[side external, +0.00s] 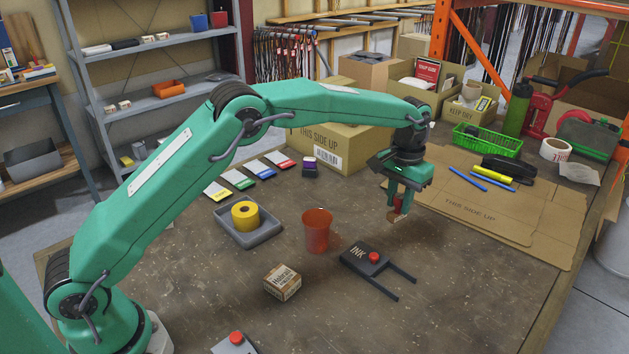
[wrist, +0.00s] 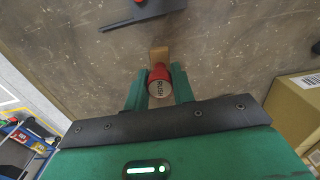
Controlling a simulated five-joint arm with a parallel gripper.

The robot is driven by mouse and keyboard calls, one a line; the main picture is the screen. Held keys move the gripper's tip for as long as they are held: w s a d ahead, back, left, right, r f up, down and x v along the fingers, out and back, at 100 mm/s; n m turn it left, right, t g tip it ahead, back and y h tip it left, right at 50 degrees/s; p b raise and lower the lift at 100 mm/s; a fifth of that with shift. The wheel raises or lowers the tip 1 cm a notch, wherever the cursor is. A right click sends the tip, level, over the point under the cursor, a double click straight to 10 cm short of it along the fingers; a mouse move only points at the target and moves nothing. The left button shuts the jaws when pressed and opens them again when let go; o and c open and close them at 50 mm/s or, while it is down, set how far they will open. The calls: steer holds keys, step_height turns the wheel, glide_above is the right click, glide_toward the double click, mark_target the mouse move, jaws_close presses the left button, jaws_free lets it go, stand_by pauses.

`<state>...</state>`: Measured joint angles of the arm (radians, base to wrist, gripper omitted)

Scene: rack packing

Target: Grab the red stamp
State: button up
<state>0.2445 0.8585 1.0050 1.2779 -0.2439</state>
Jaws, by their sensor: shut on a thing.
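The red stamp (side external: 399,204) has a red handle and a tan, wood-coloured block at its lower end. It stands roughly upright between the fingers of my gripper (side external: 401,199), over the table right of centre. In the wrist view, the stamp's round top (wrist: 161,87) reads "RUSH". The gripper's two green fingers (wrist: 159,78) close on the handle from both sides. The tan block shows just beyond the fingertips. I cannot tell whether it touches the table or hangs slightly above it.
A black INK holder (side external: 357,253) with a red knob and two prongs lies in front of the gripper. A red cup (side external: 317,232), a small box (side external: 283,281) and a grey tray (side external: 268,233) with yellow tape stand left. Flattened cardboard (side external: 470,206) lies right. Bare table surrounds the stamp.

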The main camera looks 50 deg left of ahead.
steer(key=shift+s+d+r, duration=0.95)
steer(key=shift+d, duration=0.25)
